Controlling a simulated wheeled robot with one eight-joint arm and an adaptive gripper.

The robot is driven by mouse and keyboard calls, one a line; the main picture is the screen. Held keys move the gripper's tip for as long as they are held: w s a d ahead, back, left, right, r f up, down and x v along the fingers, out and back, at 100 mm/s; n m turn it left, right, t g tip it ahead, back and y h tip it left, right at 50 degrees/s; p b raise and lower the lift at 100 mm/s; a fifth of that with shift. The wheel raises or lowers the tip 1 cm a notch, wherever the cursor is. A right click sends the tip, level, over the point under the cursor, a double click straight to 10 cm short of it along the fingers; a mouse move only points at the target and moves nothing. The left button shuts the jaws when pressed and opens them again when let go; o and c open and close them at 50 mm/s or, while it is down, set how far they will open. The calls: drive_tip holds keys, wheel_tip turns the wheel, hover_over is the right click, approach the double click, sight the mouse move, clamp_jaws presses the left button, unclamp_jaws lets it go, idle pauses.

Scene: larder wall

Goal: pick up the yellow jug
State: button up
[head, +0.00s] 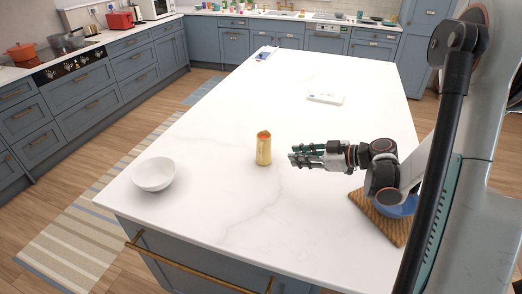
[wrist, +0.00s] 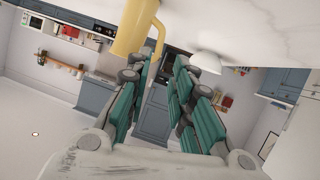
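The yellow jug (head: 263,151) stands upright on the white island top, with an orange-brown top. My gripper (head: 296,155) is just to its right, held sideways with the fingers pointing left towards it. In the tilted wrist view, the jug (wrist: 131,34) and its handle show beyond the fingertips, left of the gap between the fingers. My gripper (wrist: 161,60) is open in that view, with nothing between its green-padded fingers. I see no contact with the jug.
A white bowl (head: 154,173) stands left of the jug; it also shows in the wrist view (wrist: 207,62). A blue bowl (head: 397,208) on a woven mat (head: 384,222) is partly hidden by my arm. A white item (head: 325,98) lies farther back. The island's middle is clear.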

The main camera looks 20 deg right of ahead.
sight(263, 152)
drive_tip(key=b+x, duration=0.3)
drive_tip(key=x, duration=1)
drive_tip(key=shift+b, duration=0.3)
drive_tip(key=shift+r, duration=0.1)
drive_tip(key=shift+c, duration=0.3)
clamp_jaws()
